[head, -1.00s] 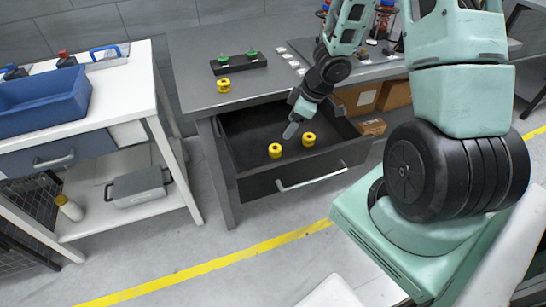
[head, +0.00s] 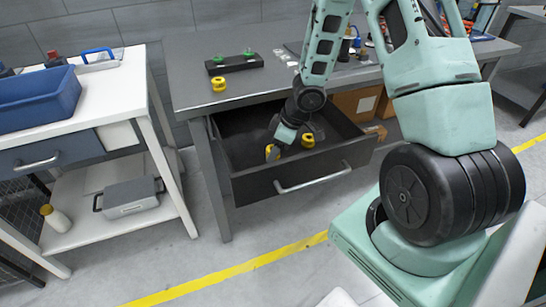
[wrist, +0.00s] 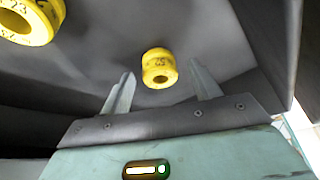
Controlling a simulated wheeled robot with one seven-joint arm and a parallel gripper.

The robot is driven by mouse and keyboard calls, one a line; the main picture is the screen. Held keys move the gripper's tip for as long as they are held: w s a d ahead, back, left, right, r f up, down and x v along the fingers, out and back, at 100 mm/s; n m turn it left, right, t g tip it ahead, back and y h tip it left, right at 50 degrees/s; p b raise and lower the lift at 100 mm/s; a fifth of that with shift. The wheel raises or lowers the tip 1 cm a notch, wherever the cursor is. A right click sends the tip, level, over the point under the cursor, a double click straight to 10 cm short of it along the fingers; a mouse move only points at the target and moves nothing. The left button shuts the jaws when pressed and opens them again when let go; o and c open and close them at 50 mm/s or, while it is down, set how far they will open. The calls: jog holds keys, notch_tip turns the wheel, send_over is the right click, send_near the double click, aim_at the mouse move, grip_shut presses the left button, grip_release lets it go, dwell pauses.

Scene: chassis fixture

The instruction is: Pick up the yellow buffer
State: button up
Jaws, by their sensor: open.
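Two yellow ring-shaped buffers lie in the open dark drawer. In the head view, the left buffer (head: 271,153) is partly hidden by my gripper (head: 279,143), and the right buffer (head: 308,140) is just to its right. A third yellow buffer (head: 219,84) stands on the bench top. In the wrist view, one buffer (wrist: 158,68) shows in the gap between the spread fingers of my gripper (wrist: 162,78), with neither finger visibly touching it. Another buffer (wrist: 28,20) is cut off at the upper left, with printed marks. My gripper is open and empty.
The drawer's front panel (head: 310,178) and side walls surround the buffers closely. The grey bench top (head: 185,80) overhangs the back, with a black block (head: 235,64) holding green-topped parts. A white cart (head: 110,92) with a blue bin (head: 35,98) stands at left.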

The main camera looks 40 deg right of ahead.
jog(key=shift+c, duration=0.3)
jog(key=c, duration=1)
jog(key=shift+r, duration=0.1)
